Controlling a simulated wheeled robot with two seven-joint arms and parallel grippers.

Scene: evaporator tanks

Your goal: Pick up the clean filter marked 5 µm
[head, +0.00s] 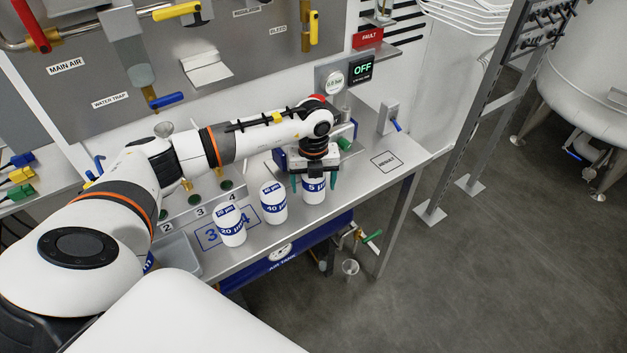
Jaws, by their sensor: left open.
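The clean filter marked 5 µm (314,194) is a white cylinder with a blue label band. It stands upright on the grey bench, rightmost of the row of filters. My left gripper (315,183) points down over it from above, its green fingers open on either side of the filter's upper part. The gripper body hides the filter's top, and I cannot tell if the fingers touch it. My right gripper is not in view.
The 40 µm filter (273,204) stands close left of it, then the 20 µm filter (230,227). A blue device (290,159) sits behind the gripper. The bench (352,195) is clear to the right, up to its edge near the marked square (384,161).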

